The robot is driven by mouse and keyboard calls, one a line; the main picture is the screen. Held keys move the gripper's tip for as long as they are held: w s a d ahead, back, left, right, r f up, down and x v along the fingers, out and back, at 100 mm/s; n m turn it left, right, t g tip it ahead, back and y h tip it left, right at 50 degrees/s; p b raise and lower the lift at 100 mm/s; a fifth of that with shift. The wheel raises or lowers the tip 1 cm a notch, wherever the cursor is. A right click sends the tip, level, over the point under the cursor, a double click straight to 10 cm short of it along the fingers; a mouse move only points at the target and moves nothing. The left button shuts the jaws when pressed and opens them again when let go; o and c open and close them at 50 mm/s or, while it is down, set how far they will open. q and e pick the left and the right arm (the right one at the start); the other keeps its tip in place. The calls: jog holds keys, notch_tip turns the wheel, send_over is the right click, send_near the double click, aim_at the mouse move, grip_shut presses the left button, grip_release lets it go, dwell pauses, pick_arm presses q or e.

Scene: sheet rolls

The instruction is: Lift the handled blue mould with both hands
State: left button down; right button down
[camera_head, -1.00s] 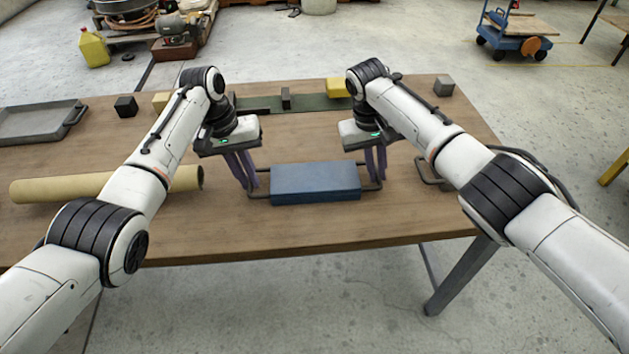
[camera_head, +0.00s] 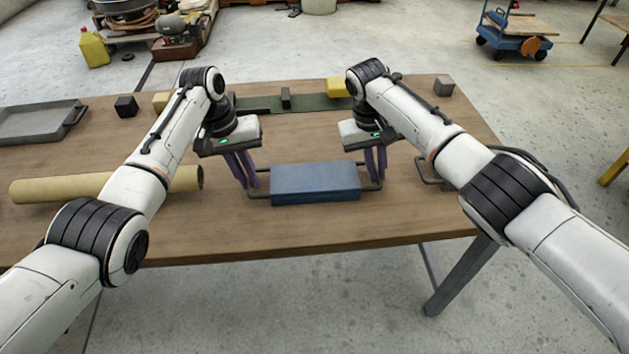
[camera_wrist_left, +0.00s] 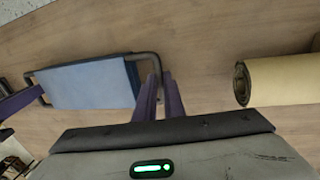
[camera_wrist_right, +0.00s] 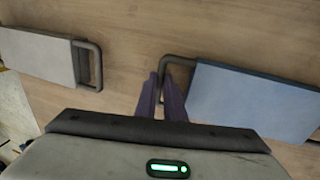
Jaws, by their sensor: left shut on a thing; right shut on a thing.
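The blue mould (camera_head: 315,183) is a flat rectangular block lying on the wooden table, with a dark loop handle at each end. It also shows in the left wrist view (camera_wrist_left: 85,85) and the right wrist view (camera_wrist_right: 250,100). My left gripper (camera_head: 249,183) is shut on the mould's left handle; its purple fingers close around the bar in the left wrist view (camera_wrist_left: 160,90). My right gripper (camera_head: 376,178) is shut on the right handle, its fingers on either side of the bar in the right wrist view (camera_wrist_right: 163,88). The mould looks level, resting on the table.
A cardboard-coloured roll (camera_head: 60,187) lies to the left, partly behind my left arm. A grey handled tray (camera_head: 38,121) is at the far left. Another handled piece (camera_wrist_right: 40,55) lies right of the mould, mostly hidden by my right arm in the head view. Small blocks line the back.

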pick_arm(q)
jog(key=shift+w+r, duration=0.15)
jog(key=shift+r, duration=0.05)
pick_arm(e)
jog(key=shift+w+r, duration=0.15)
jog(key=shift+r, duration=0.1)
